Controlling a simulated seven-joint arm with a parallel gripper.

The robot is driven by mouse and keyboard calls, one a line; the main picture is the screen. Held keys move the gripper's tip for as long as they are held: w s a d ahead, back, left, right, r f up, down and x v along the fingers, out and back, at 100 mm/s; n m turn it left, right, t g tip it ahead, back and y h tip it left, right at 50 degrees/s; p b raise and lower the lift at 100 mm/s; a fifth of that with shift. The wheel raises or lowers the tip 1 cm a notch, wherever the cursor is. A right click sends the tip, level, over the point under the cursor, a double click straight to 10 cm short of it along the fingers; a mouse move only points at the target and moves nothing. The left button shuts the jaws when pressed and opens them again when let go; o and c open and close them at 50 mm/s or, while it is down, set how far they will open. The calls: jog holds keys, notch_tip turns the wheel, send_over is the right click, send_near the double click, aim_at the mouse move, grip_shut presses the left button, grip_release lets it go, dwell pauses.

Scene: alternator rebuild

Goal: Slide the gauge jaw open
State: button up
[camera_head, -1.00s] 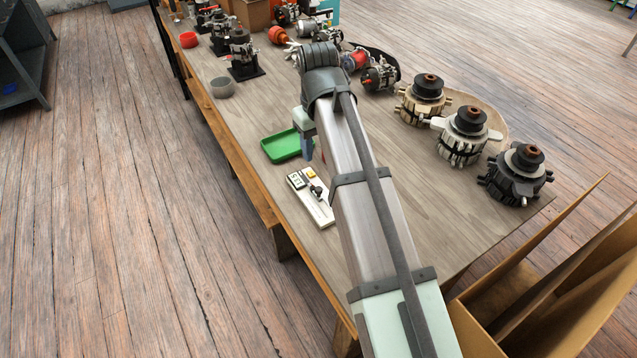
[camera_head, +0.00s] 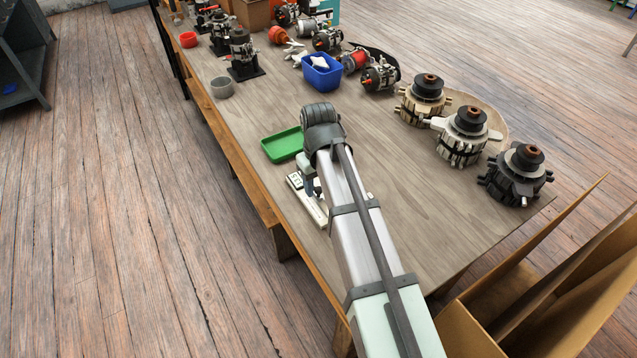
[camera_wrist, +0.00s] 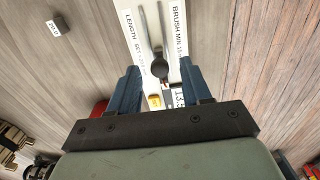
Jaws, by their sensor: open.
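The gauge (camera_head: 308,203) is a white board lying near the table's left edge, partly hidden by my arm in the head view. The wrist view shows its white strip (camera_wrist: 187,28) with printed lettering, grey rods and a round dark knob (camera_wrist: 159,67). My gripper (camera_wrist: 160,75) is open, with its two blue fingers on either side of the knob. I cannot tell whether the fingers touch it. In the head view my gripper (camera_head: 309,187) is over the gauge, and its fingertips are mostly hidden.
A green tray (camera_head: 283,145) lies just beyond the gauge. A blue bin (camera_head: 322,73) and a grey cup (camera_head: 222,87) stand farther back. Several alternator parts, including a dark one (camera_head: 517,174), line the right side. The table middle is clear.

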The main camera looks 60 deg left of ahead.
jog(key=shift+f, duration=0.2)
jog(key=shift+c, duration=0.3)
grip_shut()
dwell(0.3)
